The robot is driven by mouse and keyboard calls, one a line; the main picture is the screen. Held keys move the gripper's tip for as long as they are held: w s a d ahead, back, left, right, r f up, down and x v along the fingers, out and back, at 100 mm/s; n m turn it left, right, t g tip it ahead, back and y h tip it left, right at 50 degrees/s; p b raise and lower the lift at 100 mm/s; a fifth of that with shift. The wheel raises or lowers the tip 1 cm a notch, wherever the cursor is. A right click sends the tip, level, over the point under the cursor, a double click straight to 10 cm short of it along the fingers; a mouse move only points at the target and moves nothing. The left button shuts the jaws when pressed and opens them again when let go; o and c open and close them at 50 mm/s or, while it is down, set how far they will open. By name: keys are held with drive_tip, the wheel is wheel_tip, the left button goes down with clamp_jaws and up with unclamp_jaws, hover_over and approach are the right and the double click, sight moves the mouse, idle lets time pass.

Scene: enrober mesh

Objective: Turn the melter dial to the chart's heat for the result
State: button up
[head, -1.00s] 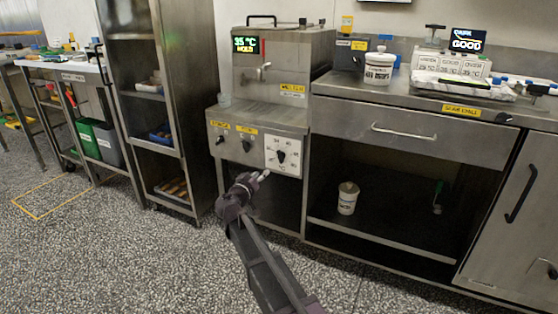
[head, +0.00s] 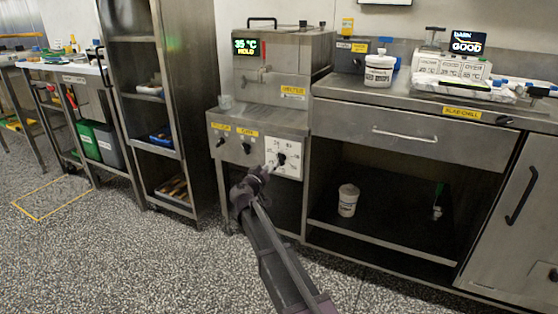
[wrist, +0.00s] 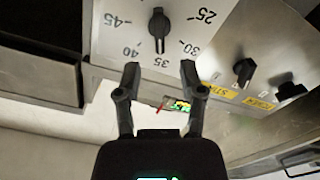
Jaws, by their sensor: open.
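The melter dial (head: 282,159) is a black knob on a white numbered plate on the melter's front. In the wrist view the dial (wrist: 159,24) appears upside down among marks from 25 to 45, its pointer line towards 35. My gripper (head: 267,169) is open just in front of the plate. In the wrist view the gripper's fingertips (wrist: 159,72) are apart and empty, short of the knob. The melter display (head: 245,46) reads 35 °C HOLD. The result screen (head: 467,42) reads GOOD. The chart cards (head: 451,66) below it are too small to read surely.
Two other black knobs (wrist: 244,72) with yellow labels sit beside the dial plate. A white tub (head: 379,70) stands on the counter and another tub (head: 348,200) on the shelf below. A metal rack (head: 165,100) stands left of the melter. The floor in front is open.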

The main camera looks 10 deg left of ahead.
sight(279, 159)
drive_tip(key=shift+x, duration=3.45)
clamp_jaws()
